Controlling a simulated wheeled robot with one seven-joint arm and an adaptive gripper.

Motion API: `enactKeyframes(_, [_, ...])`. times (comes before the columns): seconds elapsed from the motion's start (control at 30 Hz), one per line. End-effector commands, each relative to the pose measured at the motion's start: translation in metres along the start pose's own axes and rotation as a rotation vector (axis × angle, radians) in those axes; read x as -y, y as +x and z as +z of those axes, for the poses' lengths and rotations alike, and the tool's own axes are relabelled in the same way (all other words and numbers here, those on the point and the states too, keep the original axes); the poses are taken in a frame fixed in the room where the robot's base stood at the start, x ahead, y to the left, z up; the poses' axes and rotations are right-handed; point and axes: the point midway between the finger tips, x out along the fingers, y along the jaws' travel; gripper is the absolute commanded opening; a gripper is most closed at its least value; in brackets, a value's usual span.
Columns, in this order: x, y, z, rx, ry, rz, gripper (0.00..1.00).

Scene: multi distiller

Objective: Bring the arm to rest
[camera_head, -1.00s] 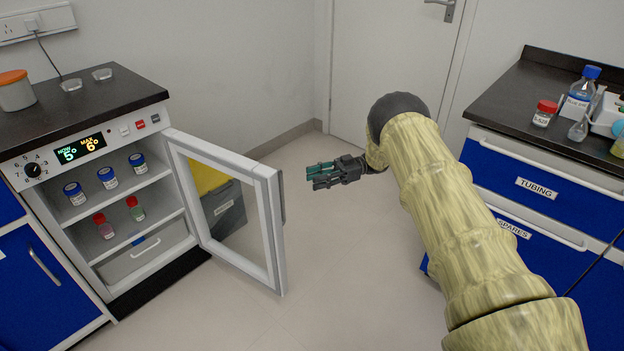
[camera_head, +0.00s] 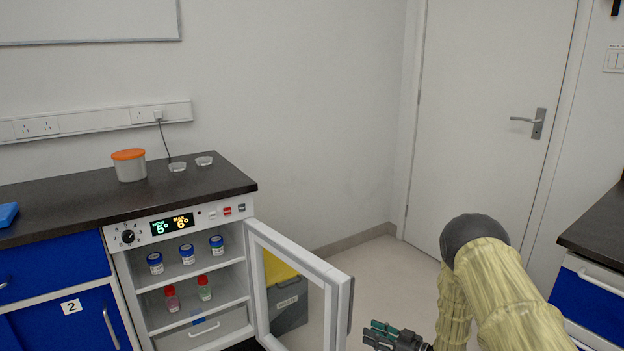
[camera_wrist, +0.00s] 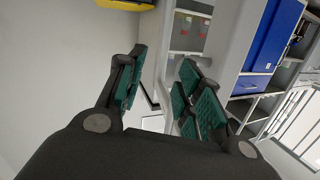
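My arm, in a pale yellow ribbed cover, stands at the lower right of the head view. My gripper (camera_head: 386,336) is at the bottom edge, just right of the open fridge door (camera_head: 300,285), and is partly cut off. The wrist view shows its green-padded fingers (camera_wrist: 160,82) spread apart with nothing between them. The small fridge (camera_head: 190,225) stands open at left. On its shelves are several blue-capped bottles (camera_head: 187,254) and two red-capped ones (camera_head: 204,288).
A grey bin (camera_head: 288,305) with a yellow lid stands behind the fridge door. A dark counter (camera_head: 70,215) holds an orange-lidded pot (camera_head: 129,165). Another bench (camera_head: 596,235) is at right. Bare floor (camera_head: 385,275) lies between, before a closed white door (camera_head: 480,120).

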Motion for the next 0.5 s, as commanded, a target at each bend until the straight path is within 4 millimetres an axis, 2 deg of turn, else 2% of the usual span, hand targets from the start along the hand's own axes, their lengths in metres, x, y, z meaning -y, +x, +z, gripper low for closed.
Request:
enactKeyframes(0.03, [0.01, -0.007, 0.021, 0.041, 0.037, 0.072, 0.35])
enactKeyframes(0.17, [0.036, -0.034, 0.077, 0.178, 0.128, 0.263, 0.35])
enactKeyframes(0.3, [0.078, -0.076, 0.132, 0.356, 0.228, 0.431, 0.35])
enactKeyframes(0.5, [0.151, -0.144, 0.189, 0.616, 0.357, 0.595, 0.35])
